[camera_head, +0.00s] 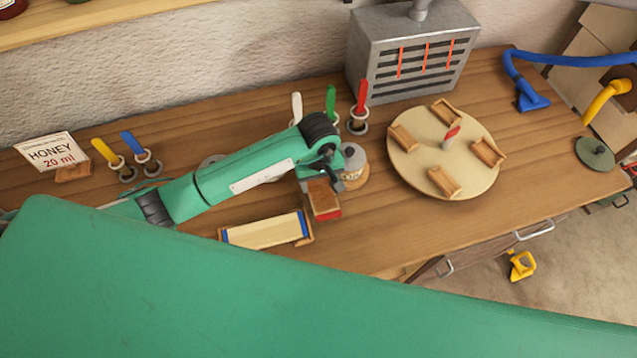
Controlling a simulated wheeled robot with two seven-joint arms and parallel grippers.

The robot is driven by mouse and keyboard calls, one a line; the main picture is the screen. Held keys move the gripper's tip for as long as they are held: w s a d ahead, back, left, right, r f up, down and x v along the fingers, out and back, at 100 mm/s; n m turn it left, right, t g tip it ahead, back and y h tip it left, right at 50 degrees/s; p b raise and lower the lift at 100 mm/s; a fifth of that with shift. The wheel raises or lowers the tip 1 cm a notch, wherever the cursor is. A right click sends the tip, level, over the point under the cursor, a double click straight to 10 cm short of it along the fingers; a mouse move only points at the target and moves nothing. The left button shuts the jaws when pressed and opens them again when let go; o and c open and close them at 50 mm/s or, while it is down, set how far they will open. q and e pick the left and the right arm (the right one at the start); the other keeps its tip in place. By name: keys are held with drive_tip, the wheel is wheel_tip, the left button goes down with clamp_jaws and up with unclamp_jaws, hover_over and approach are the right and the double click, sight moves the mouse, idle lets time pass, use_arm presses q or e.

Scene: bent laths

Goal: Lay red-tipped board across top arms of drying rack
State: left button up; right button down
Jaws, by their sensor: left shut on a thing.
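My left gripper (320,177) reaches in from the left and is shut on the red-tipped board (323,196). The board looks like a short brown piece from here, with a red end (327,215) towards the front; its far part is hidden by the gripper. It hangs just beyond the right end of what looks like the drying rack (306,231), a low wooden frame. A pale board with blue ends (265,231) lies on the rack. I cannot tell whether the red-tipped board touches the rack. My right gripper is not in view.
A round turntable (410,158) with wooden holders is to the right, a grey heater (412,60) at the back. Coloured handles stand in rings along the back. The table between rack and turntable is clear.

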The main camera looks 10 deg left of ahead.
sight(319, 184)
use_arm(q)
drive_tip(key=shift+f, duration=1.55)
drive_tip(key=o, duration=1)
drive_tip(key=shift+o, duration=0.2)
drive_tip(key=shift+r, duration=0.1)
